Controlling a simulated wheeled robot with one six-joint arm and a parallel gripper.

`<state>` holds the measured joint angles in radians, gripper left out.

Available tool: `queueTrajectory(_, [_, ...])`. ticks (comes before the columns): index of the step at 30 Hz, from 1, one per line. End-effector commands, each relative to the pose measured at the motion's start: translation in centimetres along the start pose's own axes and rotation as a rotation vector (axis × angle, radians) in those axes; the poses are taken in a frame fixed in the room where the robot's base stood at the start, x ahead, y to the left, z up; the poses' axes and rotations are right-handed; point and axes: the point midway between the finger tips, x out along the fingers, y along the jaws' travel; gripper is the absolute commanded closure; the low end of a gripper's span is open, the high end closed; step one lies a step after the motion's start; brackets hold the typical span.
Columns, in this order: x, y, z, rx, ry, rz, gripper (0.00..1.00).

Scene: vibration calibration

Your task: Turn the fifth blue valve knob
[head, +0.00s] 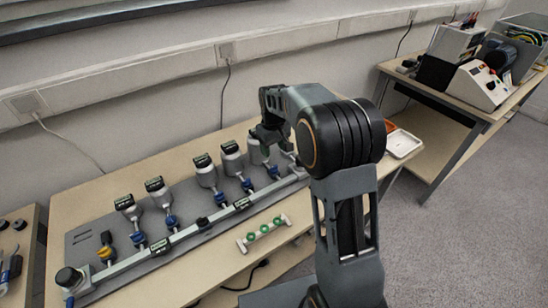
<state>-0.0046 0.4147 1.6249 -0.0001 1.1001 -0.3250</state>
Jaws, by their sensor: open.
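A row of blue valve knobs runs along a pipe rail (205,225) on a grey base plate (86,238). Counted from the left, the blue knobs are the first (138,239), second (171,221), third (219,197), fourth (247,185) and fifth (273,172). The fifth is at the right end, in front of a grey canister (255,152) partly hidden by my arm. My gripper (274,148) is open and points down just above and behind the fifth knob. Its fingertips are small and partly hidden, and I cannot tell whether they touch anything.
A yellow knob (106,254) is at the left end of the rail. A small rack with green pieces (264,231) lies in front of the rail. A white tray (402,143) is at the table's right. Another table with instruments (478,85) stands at the back right.

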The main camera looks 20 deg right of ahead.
Motion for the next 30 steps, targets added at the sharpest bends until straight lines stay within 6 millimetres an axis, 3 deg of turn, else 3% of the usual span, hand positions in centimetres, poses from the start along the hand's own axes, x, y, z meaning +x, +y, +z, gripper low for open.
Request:
queueTrajectory(6, [-3.5, 0.0, -0.1, 0.000, 0.001, 0.000, 0.42])
queueTrajectory(12, [-4.9, 0.0, 0.0, 0.000, 0.000, 0.000, 0.42])
queueTrajectory(30, [-5.2, 0.0, -0.1, 0.014, 0.003, 0.001, 0.42])
